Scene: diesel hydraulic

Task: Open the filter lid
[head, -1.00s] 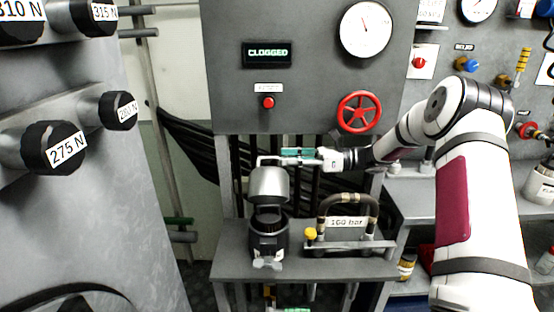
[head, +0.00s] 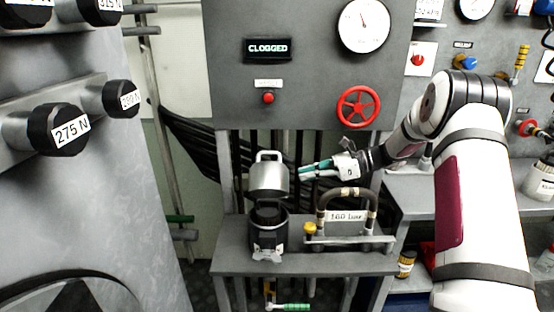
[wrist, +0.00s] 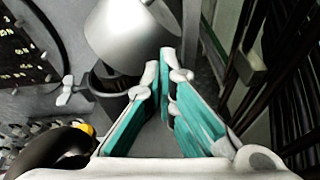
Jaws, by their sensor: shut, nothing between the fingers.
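The filter has a silver lid (head: 268,182) with a loop handle (head: 268,155) on top, and a black body (head: 268,238) on the grey bench. The lid stands above the body, with a dark rim visible below it; I cannot tell whether they still touch behind. In the wrist view the silver lid (wrist: 125,35) is beyond the fingertips, and the dark rim of the body (wrist: 112,92) shows below it. My gripper (head: 302,170) is right of the lid, below handle height. In the wrist view its teal-padded fingers (wrist: 165,58) come together at the tips, holding nothing.
A hose-like handle marked 160 bar (head: 346,205) with a yellow knob (head: 310,229) stands right of the filter, below my gripper. A red handwheel (head: 359,107) and a panel reading CLOGGED (head: 268,49) are above. Black cables (head: 190,140) run behind to the left.

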